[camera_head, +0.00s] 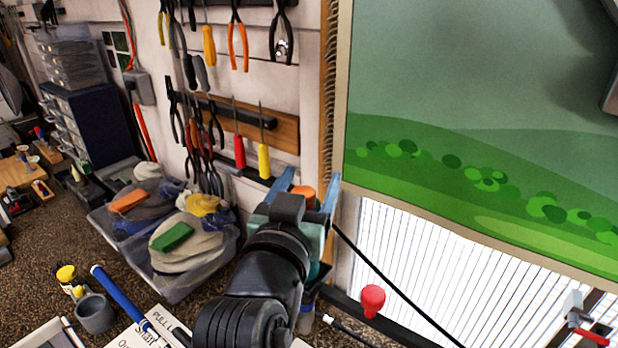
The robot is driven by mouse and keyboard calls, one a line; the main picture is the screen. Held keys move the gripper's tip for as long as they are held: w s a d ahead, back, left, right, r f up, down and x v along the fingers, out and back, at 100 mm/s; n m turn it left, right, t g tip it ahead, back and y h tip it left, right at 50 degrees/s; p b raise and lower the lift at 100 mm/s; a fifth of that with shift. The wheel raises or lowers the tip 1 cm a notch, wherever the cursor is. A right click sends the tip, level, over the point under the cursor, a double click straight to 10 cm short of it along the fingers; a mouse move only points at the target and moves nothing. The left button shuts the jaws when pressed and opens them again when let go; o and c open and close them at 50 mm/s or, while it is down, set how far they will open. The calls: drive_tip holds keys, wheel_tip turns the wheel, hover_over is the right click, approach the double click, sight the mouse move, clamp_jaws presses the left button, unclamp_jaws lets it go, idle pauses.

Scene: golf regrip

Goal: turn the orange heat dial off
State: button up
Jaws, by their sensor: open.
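My gripper (312,177) is in the middle of the head view, its two blue fingers apart and pointing away toward the wall. An orange round piece (304,196), which looks like the heat dial, shows between the fingers. Its lower part is hidden by my gripper and wrist. I cannot tell whether either finger touches it, nor which way the dial is turned. No markings on it are visible.
A red knob (372,300) stands to the right of my arm, near a black cable (395,285). Clear bins (195,262) with bagged items lie to the left. Pliers and screwdrivers (238,150) hang on the wall behind. A blue-handled tool (118,294) and a grey cup (95,314) are at the lower left.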

drive_tip(key=shift+c, duration=0.2)
clamp_jaws()
drive_tip(key=shift+f+h+b, duration=0.1)
drive_tip(key=shift+h+b, duration=0.2)
drive_tip(key=shift+b, duration=0.15)
drive_tip(key=shift+s+d+m+g+h+b, duration=0.3)
drive_tip(key=shift+m+g+h+b, duration=1.1)
drive_tip(key=shift+h+b, duration=0.3)
drive_tip(key=shift+s+d+m+g+h+b, duration=0.15)
drive_tip(key=shift+d+m+g+h+b, duration=0.15)
drive_tip(key=shift+m+g+h+b, duration=1.15)
drive_tip(key=shift+s+d+m+g+h+b, duration=0.3)
drive_tip(key=shift+m+g+h+b, duration=0.75)
drive_tip(key=shift+m+h+b, duration=0.7)
drive_tip(key=shift+g+h, duration=0.3)
drive_tip(key=shift+h, duration=0.1)
